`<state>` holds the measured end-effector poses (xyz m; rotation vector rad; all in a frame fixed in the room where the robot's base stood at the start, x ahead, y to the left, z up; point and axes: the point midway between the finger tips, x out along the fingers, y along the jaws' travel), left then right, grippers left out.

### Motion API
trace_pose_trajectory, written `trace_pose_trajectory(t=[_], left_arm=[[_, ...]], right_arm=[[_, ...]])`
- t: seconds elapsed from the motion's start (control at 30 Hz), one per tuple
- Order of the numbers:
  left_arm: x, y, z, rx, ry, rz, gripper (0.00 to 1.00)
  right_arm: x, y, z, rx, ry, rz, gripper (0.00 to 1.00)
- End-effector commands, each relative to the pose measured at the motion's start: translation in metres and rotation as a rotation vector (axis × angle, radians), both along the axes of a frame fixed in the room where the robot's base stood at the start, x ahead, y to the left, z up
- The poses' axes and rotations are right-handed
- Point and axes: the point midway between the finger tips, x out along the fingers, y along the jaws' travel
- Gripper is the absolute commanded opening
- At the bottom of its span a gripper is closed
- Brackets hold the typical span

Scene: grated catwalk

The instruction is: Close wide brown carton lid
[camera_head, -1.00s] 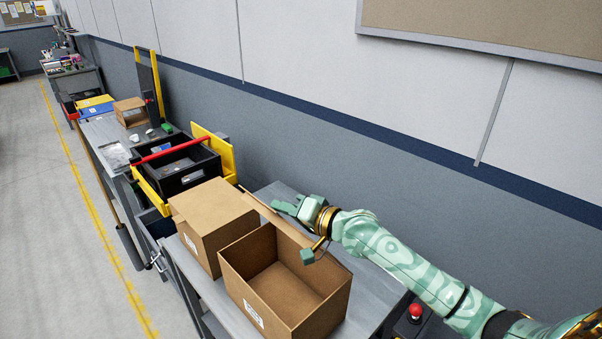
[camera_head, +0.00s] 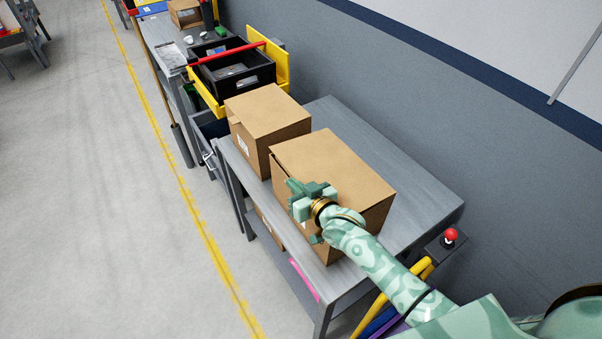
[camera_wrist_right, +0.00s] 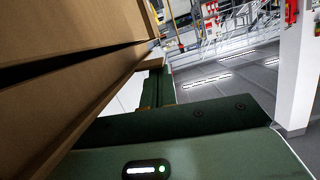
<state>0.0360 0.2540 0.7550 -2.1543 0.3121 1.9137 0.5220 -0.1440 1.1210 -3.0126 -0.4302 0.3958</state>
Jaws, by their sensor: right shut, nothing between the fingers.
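The wide brown carton (camera_head: 374,222) stands on the grey bench. Its lid (camera_head: 335,165) lies over the top, nearly flat. In the right wrist view, a dark wedge-shaped gap shows between the lid (camera_wrist_right: 70,25) and the carton wall (camera_wrist_right: 50,110), so the lid is not fully flush. My right gripper (camera_head: 304,197) is shut and empty at the lid's front edge, on the aisle side; it covers part of that edge and the front wall. It also shows in the right wrist view (camera_wrist_right: 155,90), close beside the carton. My left gripper is out of view.
A second, closed brown carton (camera_head: 268,117) stands just left of the wide one. A black bin (camera_head: 235,72) in a yellow frame is beyond it. The bench (camera_head: 415,205) is clear behind and right of the carton. A red-knobbed control box (camera_head: 447,241) is near the right end.

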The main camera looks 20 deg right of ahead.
Motion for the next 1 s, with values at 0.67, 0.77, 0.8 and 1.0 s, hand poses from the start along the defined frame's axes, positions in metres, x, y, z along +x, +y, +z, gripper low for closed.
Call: trace_pose_trajectory(t=[0.67,0.77,0.8,1.0], left_arm=[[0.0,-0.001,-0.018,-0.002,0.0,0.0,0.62],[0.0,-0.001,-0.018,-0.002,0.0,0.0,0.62],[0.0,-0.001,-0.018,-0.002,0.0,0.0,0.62],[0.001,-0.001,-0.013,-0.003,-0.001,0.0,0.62]], right_arm=[[-0.001,0.004,-0.034,-0.135,-0.035,-0.001,0.0],[-0.002,0.004,-0.034,-0.135,-0.034,-0.001,0.0],[-0.002,0.004,-0.035,-0.135,-0.033,-0.001,0.0],[-0.001,0.003,-0.03,-0.136,-0.032,0.0,0.0]])
